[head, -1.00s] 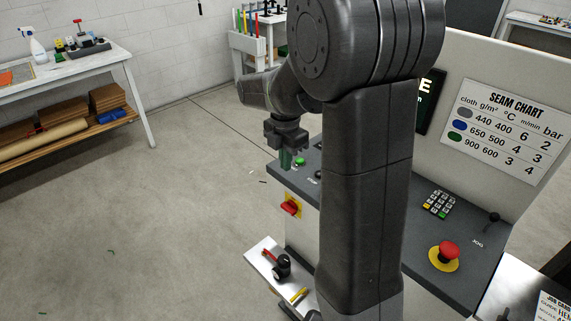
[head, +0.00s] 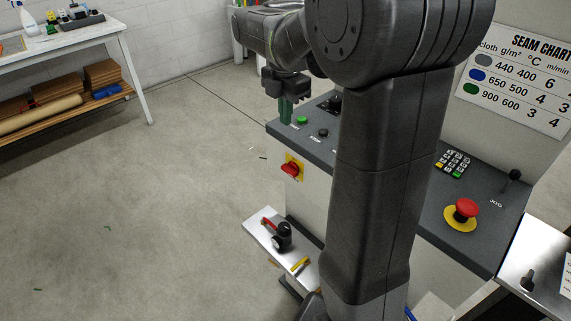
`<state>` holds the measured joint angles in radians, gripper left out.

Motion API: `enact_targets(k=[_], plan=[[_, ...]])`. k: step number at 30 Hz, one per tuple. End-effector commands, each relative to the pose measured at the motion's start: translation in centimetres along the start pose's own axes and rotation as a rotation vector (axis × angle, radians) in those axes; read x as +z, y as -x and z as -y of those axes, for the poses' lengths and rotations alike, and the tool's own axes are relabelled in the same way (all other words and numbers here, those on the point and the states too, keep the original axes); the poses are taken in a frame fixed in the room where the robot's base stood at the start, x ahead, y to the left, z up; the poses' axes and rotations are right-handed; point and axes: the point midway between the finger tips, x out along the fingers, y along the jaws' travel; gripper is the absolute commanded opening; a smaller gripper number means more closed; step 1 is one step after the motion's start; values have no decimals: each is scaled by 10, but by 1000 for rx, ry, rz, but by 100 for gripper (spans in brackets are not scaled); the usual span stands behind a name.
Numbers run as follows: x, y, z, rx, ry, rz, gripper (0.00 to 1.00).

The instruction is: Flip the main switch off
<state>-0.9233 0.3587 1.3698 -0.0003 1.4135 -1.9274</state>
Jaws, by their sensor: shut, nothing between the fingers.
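The main switch (head: 291,169) is a red rotary knob on a yellow plate, on the front face of the grey and white control console (head: 307,188). The knob looks tilted from level, but its exact position is too small to read. My gripper (head: 286,112) is shut and empty. My arm hides the middle of the console.
A green button (head: 302,120) and a black knob sit on the console top. A red emergency stop (head: 466,209), a keypad (head: 453,163) and a jog lever (head: 512,178) are to the right.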

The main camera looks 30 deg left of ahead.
Motion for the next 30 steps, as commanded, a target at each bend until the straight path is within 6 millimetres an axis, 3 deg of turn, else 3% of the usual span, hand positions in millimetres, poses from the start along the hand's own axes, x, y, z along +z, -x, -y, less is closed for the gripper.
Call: enact_targets(k=[9, 14, 30], plan=[[0, 0, 0, 0, 0, 0, 0], [0, -11, 0, -3, 0, -1, 0], [0, -116, 1, -4, 0, -1, 0]])
